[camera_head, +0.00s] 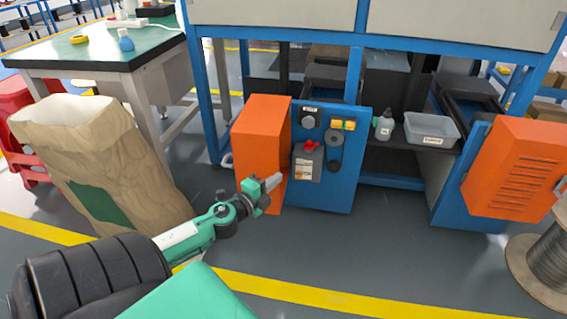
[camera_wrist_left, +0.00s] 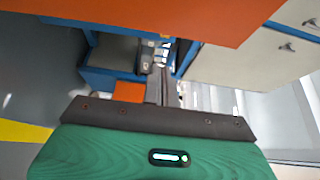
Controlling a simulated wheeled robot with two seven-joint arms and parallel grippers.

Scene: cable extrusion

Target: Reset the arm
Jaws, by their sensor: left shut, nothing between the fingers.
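My left arm comes in from the lower left of the head view. Its gripper (camera_head: 273,182) is shut and empty, in front of the orange box (camera_head: 260,140) on the left of the blue control panel (camera_head: 345,180). In the left wrist view the shut fingers (camera_wrist_left: 158,86) point away over the green wrist housing, with an orange surface (camera_wrist_left: 180,18) across the top. My right gripper is not in view.
The blue machine frame (camera_head: 197,85) spans the back. A grey tray (camera_head: 432,128) and a bottle (camera_head: 384,126) stand on its shelf. A paper sack (camera_head: 75,145) is at left, an orange cabinet (camera_head: 515,168) and wire spool (camera_head: 545,262) at right. The floor in front is clear.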

